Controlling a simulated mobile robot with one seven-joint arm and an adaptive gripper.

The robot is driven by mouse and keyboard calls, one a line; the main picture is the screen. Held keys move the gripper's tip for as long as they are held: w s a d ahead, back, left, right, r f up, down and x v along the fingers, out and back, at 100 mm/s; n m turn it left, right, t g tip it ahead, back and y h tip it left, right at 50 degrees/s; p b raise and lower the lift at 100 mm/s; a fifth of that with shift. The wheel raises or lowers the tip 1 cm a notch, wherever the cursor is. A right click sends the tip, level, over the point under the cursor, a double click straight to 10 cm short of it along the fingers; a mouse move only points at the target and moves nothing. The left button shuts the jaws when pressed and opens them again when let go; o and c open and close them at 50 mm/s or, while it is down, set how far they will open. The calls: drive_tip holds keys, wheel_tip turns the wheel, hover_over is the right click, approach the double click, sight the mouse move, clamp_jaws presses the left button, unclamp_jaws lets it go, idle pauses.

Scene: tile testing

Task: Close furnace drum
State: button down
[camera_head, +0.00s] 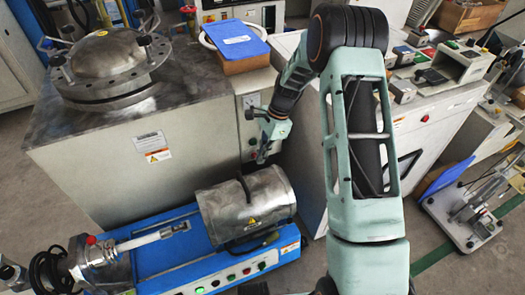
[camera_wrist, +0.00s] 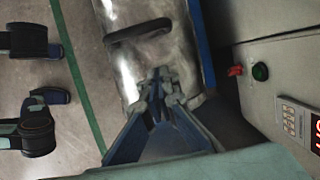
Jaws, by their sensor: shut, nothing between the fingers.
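The furnace drum (camera_head: 268,196) is a horizontal metal cylinder on a long blue base (camera_head: 180,262) in the head view. A dark handle (camera_head: 245,189) stands on its upper side, with a yellow warning label below it. I cannot tell from these views whether its shell is fully shut. My gripper (camera_head: 262,157) is just behind and above the drum. In the wrist view my gripper (camera_wrist: 158,78) has its fingertips together and empty, over the drum's metal surface (camera_wrist: 125,65). The handle (camera_wrist: 138,30) lies ahead of the fingertips there, apart from them.
A large metal cabinet (camera_head: 95,165) with a round bolted lid stands behind the drum. A clamp and rod (camera_head: 150,237) lie along the base at left. Panel buttons (camera_wrist: 260,71) are at right in the wrist view. Open floor (camera_head: 455,275) shows at right.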

sight(248, 181)
drive_tip(key=b+x, duration=0.1)
drive_tip(key=x, duration=0.3)
drive_tip(key=shift+f, duration=0.1)
drive_tip(key=shift+s+a+f+b, duration=0.1)
drive_tip(key=shift+s+a+b, duration=0.05)
drive_tip(key=shift+a, duration=0.45)
drive_tip(key=shift+s+a+f+b, duration=0.1)
drive_tip(key=shift+s+a+b, duration=0.1)
drive_tip(key=shift+a, duration=0.4)
drive_tip(key=shift+s+a, duration=0.2)
drive_tip(key=shift+a, duration=0.5)
drive_tip(key=s+a+p, duration=0.2)
drive_tip(key=s+a, duration=0.2)
drive_tip(key=a, duration=0.9)
drive_tip(key=s+a+p, duration=0.3)
drive_tip(key=s+a, duration=0.1)
drive_tip(key=a, duration=0.9)
drive_tip(key=shift+s+a, duration=0.35)
drive_tip(key=shift+s, duration=0.05)
